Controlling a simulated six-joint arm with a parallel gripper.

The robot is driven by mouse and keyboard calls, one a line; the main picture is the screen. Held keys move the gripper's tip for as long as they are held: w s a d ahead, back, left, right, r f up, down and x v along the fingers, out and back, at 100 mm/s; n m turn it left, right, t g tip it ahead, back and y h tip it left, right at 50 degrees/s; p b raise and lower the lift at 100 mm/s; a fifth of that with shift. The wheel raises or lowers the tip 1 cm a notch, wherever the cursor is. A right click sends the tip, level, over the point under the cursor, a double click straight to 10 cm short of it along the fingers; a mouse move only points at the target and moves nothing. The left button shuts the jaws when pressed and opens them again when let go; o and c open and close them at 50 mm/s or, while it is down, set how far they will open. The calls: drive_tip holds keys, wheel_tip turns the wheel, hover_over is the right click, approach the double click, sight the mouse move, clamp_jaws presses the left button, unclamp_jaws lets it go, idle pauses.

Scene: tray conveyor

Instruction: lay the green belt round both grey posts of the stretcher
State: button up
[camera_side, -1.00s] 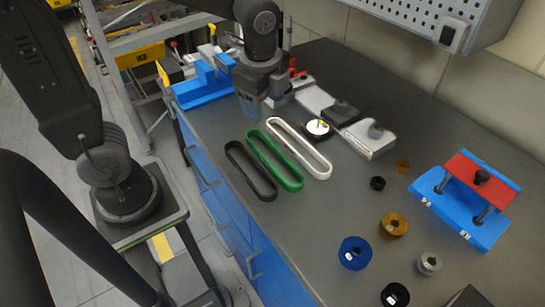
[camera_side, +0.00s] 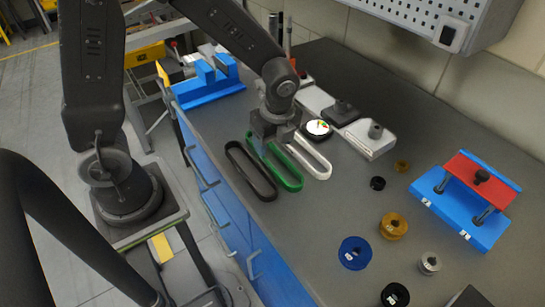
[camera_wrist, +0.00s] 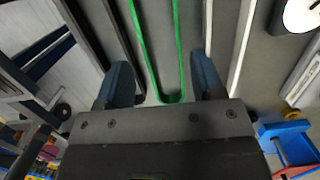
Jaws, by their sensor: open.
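The green belt (camera_side: 296,184) lies as a long loop on the grey bench, between a black belt and a white belt. The stretcher (camera_side: 361,143) is a pale rail to the right, with a grey post (camera_side: 375,130) and a dark block with a post (camera_side: 343,107).
The black belt (camera_side: 245,168) and white belt (camera_side: 316,158) lie close on either side. A round white-faced dial (camera_side: 318,128) stands beside the stretcher. A blue vise (camera_side: 208,88) is at the back left. Several rings and a blue fixture with a red plate (camera_side: 482,172) are at right.

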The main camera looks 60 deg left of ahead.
sight(272, 160)
drive_tip(key=f, duration=0.4)
drive_tip(key=shift+a+f, duration=0.2)
drive_tip(key=shift+f, duration=0.1)
drive_tip(key=c, duration=0.7)
drive_tip(key=shift+r, duration=0.15)
